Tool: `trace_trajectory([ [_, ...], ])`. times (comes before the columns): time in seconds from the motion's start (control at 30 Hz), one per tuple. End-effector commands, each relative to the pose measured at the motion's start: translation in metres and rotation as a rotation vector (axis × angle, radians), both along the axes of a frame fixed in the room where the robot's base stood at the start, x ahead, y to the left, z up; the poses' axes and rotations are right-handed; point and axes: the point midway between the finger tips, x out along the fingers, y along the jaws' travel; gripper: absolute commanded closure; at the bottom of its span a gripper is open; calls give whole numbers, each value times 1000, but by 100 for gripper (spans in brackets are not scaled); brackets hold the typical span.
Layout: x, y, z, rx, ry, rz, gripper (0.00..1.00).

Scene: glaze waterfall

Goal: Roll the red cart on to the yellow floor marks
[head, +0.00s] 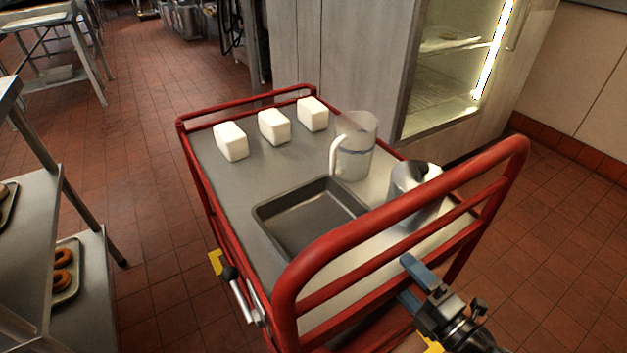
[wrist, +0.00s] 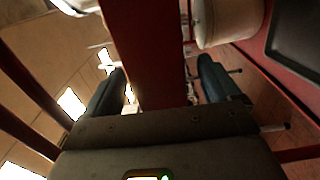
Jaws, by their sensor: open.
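The red cart (head: 345,257) stands in the middle of the head view, its raised handle end toward me. One yellow floor mark (head: 215,262) shows beside its left side, and another yellow piece (head: 433,346) shows at the bottom, below my gripper. The rest of the marks is hidden by the cart. My gripper (head: 404,278) is open at the lower rail of the handle end. In the wrist view a red bar (wrist: 145,50) of the cart passes between the two blue fingers, with visible gaps on both sides.
The cart carries three white blocks (head: 274,127), a clear jug (head: 353,160), a steel pitcher (head: 418,205) and a dark tray (head: 270,212). A lit cabinet (head: 440,85) stands close behind right. A steel rack (head: 40,200) with doughnuts is at left. Tiled floor is clear between rack and cart.

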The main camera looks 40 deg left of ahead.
Motion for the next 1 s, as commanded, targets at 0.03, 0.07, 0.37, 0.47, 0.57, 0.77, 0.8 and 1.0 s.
trace_trajectory([
  [0.03,-2,-7,3,0,3,-4,11],
  [0.07,-3,-11,3,0,3,-3,11],
  [0.37,-17,-50,3,1,2,-4,11],
  [0.47,-22,-62,3,0,2,-3,11],
  [0.57,-26,-75,3,1,2,-3,11],
  [0.77,-36,-99,2,0,2,-3,11],
  [0.8,-37,-102,1,-1,1,-3,11],
  [1.0,-39,-107,0,0,0,0,11],
])
